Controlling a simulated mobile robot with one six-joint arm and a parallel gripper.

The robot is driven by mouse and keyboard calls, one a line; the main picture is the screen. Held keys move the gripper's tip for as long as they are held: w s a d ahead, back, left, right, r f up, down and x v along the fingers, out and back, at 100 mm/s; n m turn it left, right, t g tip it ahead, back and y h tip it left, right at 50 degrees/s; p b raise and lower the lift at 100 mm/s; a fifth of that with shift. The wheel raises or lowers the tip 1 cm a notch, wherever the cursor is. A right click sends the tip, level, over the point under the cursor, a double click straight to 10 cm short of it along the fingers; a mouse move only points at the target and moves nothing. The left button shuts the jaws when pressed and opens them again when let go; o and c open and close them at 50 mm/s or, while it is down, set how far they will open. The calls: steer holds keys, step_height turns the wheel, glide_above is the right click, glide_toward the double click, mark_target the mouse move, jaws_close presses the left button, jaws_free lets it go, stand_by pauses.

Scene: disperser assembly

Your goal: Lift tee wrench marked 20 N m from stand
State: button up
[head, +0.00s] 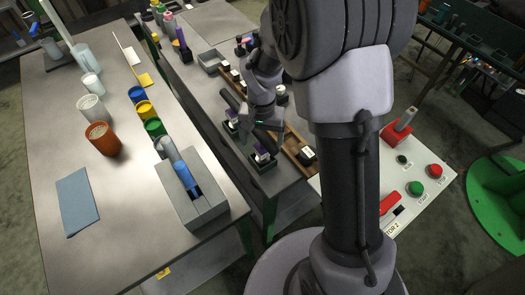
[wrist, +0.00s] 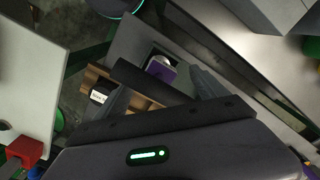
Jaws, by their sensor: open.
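Two purple-and-white pieces sit in small dark square stands on the grey bench in the head view: one is the near piece (head: 263,154), the other the farther piece (head: 232,116). They may be tee wrenches, but no 20 N m mark is legible. My gripper (head: 259,127) is low over the bench, close to the near stand, with its fingers apart. In the wrist view, my gripper (wrist: 160,88) spans a dark bar, and one purple-and-white piece (wrist: 163,69) shows in its stand beyond the bar. I see nothing held; contact cannot be told.
A wooden rack (head: 294,141) with black, white-labelled blocks lies right of the dark bar. A white control panel (head: 420,205) with red and green buttons stands at the right. The left table (head: 60,125) holds coloured cups, a blue cloth and a grey block.

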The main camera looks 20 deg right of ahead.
mark_target(263, 150)
steer(key=f, duration=0.2)
steer(key=f+b, duration=0.1)
steer(key=f, duration=0.1)
steer(key=shift+w+d, duration=0.1)
steer(key=shift+d, duration=0.1)
steer(key=shift+r, duration=0.2)
steer(key=shift+c, duration=1.1)
jaws_close()
